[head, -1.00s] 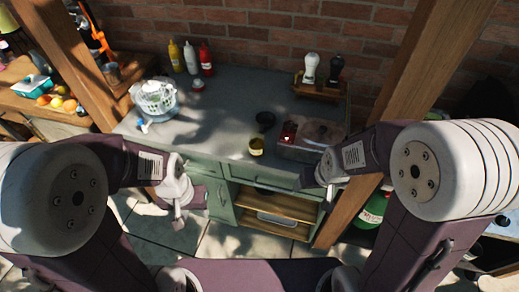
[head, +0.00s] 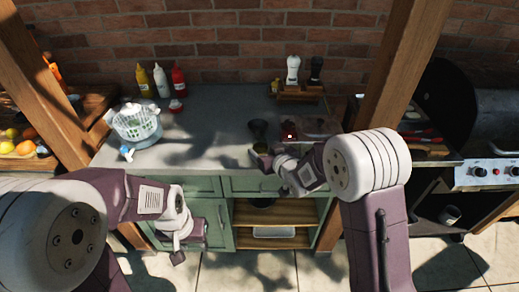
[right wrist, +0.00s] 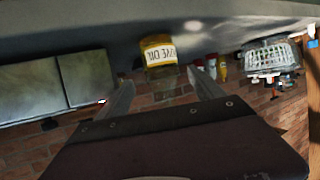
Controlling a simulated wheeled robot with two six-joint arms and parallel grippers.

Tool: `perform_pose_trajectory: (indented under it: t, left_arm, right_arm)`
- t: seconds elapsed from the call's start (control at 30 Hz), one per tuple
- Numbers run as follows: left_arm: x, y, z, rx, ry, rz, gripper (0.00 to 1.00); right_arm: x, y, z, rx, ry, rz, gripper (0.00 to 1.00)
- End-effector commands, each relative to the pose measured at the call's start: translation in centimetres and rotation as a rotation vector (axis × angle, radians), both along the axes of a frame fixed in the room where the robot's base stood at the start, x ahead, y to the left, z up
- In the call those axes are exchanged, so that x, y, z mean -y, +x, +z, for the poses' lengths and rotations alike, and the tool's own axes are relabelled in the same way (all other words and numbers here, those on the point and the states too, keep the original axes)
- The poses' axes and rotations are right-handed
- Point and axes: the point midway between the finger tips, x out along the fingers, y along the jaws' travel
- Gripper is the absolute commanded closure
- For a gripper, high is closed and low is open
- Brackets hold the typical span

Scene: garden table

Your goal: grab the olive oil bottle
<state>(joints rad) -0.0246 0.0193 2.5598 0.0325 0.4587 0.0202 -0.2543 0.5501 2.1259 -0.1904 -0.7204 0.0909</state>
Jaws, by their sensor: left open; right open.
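The olive oil bottle (head: 260,148) stands near the front edge of the grey counter, seen from above as a small yellow-green top. In the right wrist view the bottle (right wrist: 158,50) appears upside down, with a yellow body and a white label. My right gripper (head: 268,163) is open at the counter's front edge, close to the bottle. In the right wrist view its open fingers (right wrist: 162,78) point towards the bottle, which lies ahead between them; I cannot tell whether they touch it. My left gripper (head: 180,252) is open and empty, low in front of the green cabinet.
A dark bowl (head: 257,128) stands just behind the bottle, and a tray (head: 319,126) is to its right. A salad spinner (head: 137,122) and several sauce bottles (head: 161,81) stand at the left. A wooden post (head: 396,70) rises at the right.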

Motion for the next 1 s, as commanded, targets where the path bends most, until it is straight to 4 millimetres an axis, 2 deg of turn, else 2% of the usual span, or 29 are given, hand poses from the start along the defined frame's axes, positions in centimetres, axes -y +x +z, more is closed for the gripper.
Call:
perform_pose_trajectory:
  t: [0.13,0.33,0.6,0.83,0.87,1.0]
  left_arm:
    - [0.0,0.0,0.4,0.000,0.000,0.000,0.59]
    - [0.0,0.0,0.5,0.000,0.000,0.000,0.59]
    - [0.0,0.0,1.0,0.000,0.000,0.000,0.59]
    - [0.0,0.0,1.0,0.000,0.000,0.000,0.59]
    - [0.0,0.0,1.0,0.000,0.000,0.000,0.59]
    - [0.0,0.0,1.0,0.000,0.000,0.000,0.59]
  right_arm:
    - [-0.8,1.8,-0.8,-0.001,0.000,0.000,0.23]
    - [-1.2,2.6,-1.3,-0.002,-0.001,0.000,0.23]
    - [-2.9,6.1,-3.2,-0.002,-0.001,0.000,0.23]
    - [-3.0,6.3,-3.3,-0.002,-0.001,-0.001,0.23]
    - [-3.0,6.3,-3.3,-0.002,-0.001,-0.001,0.26]
    - [-3.0,6.3,-3.3,-0.002,-0.001,-0.001,0.65]
